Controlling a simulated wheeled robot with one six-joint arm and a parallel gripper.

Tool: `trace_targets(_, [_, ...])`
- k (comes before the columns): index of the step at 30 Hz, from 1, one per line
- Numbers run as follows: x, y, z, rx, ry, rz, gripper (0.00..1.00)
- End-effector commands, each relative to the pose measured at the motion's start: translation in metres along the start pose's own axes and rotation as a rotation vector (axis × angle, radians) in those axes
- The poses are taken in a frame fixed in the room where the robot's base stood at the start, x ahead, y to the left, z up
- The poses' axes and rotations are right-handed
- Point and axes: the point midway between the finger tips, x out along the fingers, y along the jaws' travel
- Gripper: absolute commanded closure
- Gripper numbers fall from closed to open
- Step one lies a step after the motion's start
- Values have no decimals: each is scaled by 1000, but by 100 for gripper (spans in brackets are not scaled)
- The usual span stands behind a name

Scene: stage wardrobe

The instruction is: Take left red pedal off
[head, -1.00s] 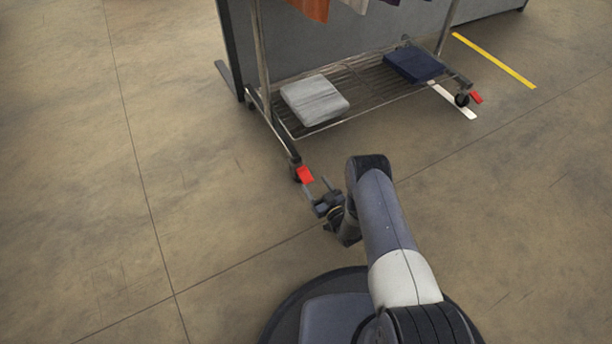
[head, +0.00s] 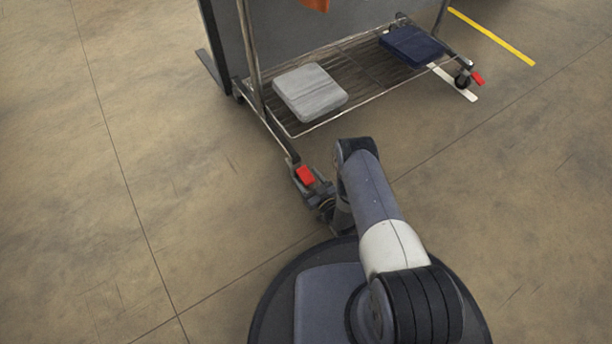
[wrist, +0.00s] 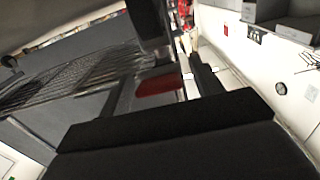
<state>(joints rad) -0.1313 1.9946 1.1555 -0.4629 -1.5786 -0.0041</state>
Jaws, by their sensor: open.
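The left red pedal (head: 306,175) sits on the near-left caster at the low end of the garment rack's leg. In the wrist view the red pedal (wrist: 158,87) lies ahead, between my two fingers. My gripper (head: 311,186) is open and low to the floor at this pedal, one finger on each side. I cannot tell whether either finger touches it. The caster wheel under the pedal is mostly hidden by my gripper. The right red pedal (head: 478,79) sticks out from the far-right caster, well away from my gripper.
The rack's wire shelf (head: 350,75) holds a grey folded stack (head: 310,93) and a navy one (head: 411,46). An orange garment (head: 316,4) hangs above. A grey panel (head: 290,45) stands behind. The floor to the left is clear, with a yellow line (head: 490,35) at upper right.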

Motion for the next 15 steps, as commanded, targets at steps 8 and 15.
trace_targets(8, [0, 0, 0, 0, 0, 0, 49])
trace_targets(15, [0, 0, 0, 0, 0, 0, 68])
